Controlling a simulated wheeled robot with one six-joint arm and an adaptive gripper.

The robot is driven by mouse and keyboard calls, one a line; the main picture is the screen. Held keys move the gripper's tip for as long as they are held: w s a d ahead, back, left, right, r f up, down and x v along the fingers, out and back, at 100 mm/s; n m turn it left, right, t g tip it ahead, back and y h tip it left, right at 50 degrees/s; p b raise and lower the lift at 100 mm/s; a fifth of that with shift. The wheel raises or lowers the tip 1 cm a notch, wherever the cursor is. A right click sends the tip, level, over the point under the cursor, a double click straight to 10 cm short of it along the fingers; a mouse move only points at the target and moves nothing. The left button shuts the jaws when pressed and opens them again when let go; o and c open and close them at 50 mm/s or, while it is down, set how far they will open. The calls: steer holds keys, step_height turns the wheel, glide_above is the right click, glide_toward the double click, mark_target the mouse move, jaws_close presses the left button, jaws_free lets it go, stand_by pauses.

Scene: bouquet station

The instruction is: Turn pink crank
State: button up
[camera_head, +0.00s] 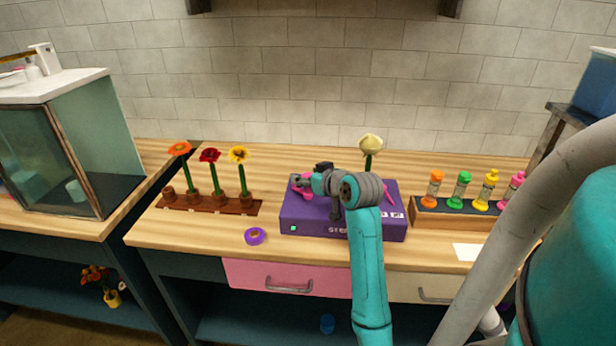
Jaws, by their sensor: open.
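A purple box (312,217) with white lettering on its front and a small green light stands on the wooden counter. Pink parts show on its top, one at the left (305,194) beside my gripper and one at the right (389,191) behind my arm. I cannot tell for sure which of them is the pink crank. My gripper (297,181) is over the left part of the box, at the left pink part. It is open, but its fingers are small, and I cannot tell whether it touches the pink part. My arm hides the middle of the box top.
A cream flower (370,144) stands behind the box. A brown rack (237,207) with three flowers is at left, a purple tape roll (255,236) in front. A rack (430,214) of colored bottles and a white card (466,252) are at right. A glass cabinet (88,150) stands far left.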

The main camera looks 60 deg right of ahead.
steer(key=c, duration=1.1)
steer(key=shift+c, duration=0.2)
steer(key=shift+h, duration=0.3)
steer(key=m+g+h, duration=0.2)
steer(key=m+h, duration=0.1)
steer(key=shift+w+a+m+g, duration=0.1)
steer(key=shift+m+g, duration=0.2)
steer(key=shift+m, duration=0.1)
steer(key=m+g+h, duration=0.1)
steer(key=m+g, duration=0.1)
steer(key=m+g+h, duration=0.1)
steer(key=m+g, duration=0.1)
steer(key=g, duration=0.1)
steer(key=shift+m+h, duration=0.3)
steer(key=shift+m, duration=0.1)
steer(key=shift+g, duration=0.3)
